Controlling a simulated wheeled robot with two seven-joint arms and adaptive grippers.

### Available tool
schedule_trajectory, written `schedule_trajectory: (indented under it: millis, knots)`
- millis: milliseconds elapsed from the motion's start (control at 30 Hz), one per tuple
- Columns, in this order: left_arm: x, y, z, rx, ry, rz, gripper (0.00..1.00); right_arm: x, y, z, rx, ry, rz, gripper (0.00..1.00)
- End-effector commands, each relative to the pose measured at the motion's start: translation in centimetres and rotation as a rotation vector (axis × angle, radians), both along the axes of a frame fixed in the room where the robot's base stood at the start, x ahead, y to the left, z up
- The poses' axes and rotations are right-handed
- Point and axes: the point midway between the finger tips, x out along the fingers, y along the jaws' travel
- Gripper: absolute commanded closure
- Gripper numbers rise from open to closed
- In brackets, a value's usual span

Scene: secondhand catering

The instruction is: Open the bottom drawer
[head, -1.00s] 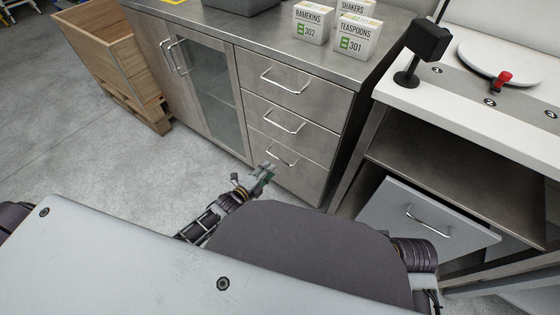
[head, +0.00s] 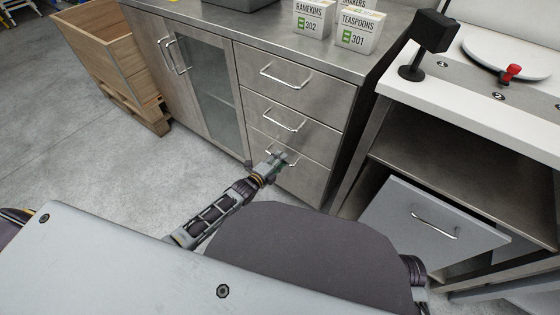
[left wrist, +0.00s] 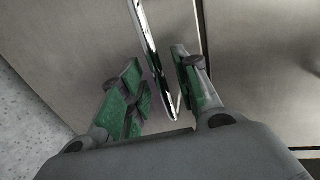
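The bottom drawer (head: 291,178) is the lowest of three in the metal cabinet and looks closed. Its bar handle (head: 281,151) is partly hidden by my left gripper (head: 275,163), which is at the drawer front. In the left wrist view the shiny handle (left wrist: 153,50) passes between the two green-padded fingers of the left gripper (left wrist: 160,88). The fingers are apart, with a gap on the handle's left side, so the gripper is open around it. My right gripper is not in view.
A grey drawer with a handle (head: 434,226) stands out from the white-topped counter (head: 490,115) at right. A wooden crate (head: 100,55) is at far left. Boxes labelled ramekins (head: 313,19) and teaspoons (head: 358,33) stand on the cabinet. Open floor lies left of my arm.

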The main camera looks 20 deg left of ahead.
Motion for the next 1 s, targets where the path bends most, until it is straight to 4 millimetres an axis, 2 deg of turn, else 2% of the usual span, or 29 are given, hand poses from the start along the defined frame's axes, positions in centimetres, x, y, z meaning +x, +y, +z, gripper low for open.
schedule_trajectory:
  millis: [100,467,500,733,1000]
  knots:
    - [0.53,-0.17,-0.07,0.000,-0.001,0.000,0.68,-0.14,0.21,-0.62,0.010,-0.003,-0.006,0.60]
    - [0.71,-0.23,-0.10,0.001,0.000,0.000,0.68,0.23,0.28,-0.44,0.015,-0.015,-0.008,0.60]
    - [0.71,-0.23,-0.09,0.001,0.000,0.000,0.69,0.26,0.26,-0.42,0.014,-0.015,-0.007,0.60]
    - [0.70,-0.22,-0.09,0.001,0.000,0.000,0.99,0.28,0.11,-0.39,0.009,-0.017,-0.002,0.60]
    - [0.69,-0.21,-0.11,0.001,0.000,0.000,1.00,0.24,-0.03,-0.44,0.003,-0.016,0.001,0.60]
